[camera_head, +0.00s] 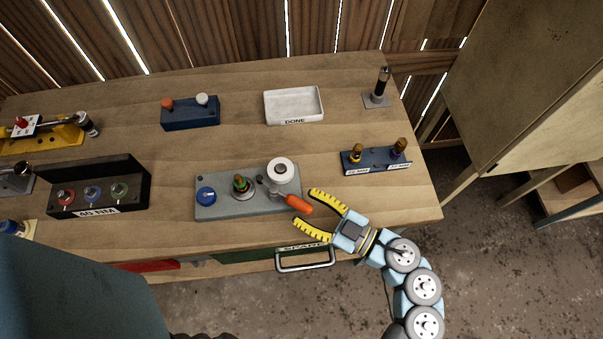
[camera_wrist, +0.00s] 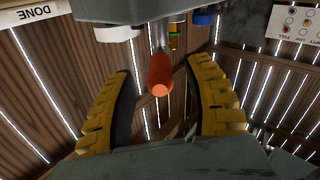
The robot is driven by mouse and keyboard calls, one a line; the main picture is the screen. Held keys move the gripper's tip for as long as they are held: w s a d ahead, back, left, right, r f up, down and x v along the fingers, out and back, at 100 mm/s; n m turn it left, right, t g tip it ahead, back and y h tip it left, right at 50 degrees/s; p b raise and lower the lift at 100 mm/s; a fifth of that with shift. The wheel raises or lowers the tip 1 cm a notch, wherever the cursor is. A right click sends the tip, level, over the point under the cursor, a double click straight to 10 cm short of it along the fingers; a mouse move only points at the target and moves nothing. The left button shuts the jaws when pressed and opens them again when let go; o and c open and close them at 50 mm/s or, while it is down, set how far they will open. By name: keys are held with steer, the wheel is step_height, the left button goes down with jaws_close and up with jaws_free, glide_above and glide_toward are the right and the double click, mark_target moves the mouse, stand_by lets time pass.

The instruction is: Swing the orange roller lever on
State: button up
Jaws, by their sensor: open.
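The orange roller lever (camera_head: 298,204) sticks out from the right part of a grey plate (camera_head: 222,207) on the workbench. Its orange end points toward my gripper. My gripper (camera_head: 305,207) is open, with its yellow fingers on either side of the orange end. In the wrist view the orange end (camera_wrist: 160,73) sits between the two spread fingers (camera_wrist: 163,95), with gaps on both sides. The lever's metal shaft (camera_wrist: 159,35) runs up behind it toward the grey body. I cannot see the fingers touching the lever.
The plate also carries a blue knob (camera_head: 206,195), a green-and-red fitting (camera_head: 242,185) and a white round part (camera_head: 281,169). A blue block with two sockets (camera_head: 376,160) stands to the right. A white DONE tray (camera_head: 294,105) is behind. A drawer handle (camera_head: 304,263) is at the front.

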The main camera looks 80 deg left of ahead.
steer(key=v, duration=1)
steer(key=shift+w+d, duration=0.1)
steer(key=shift+w, duration=0.05)
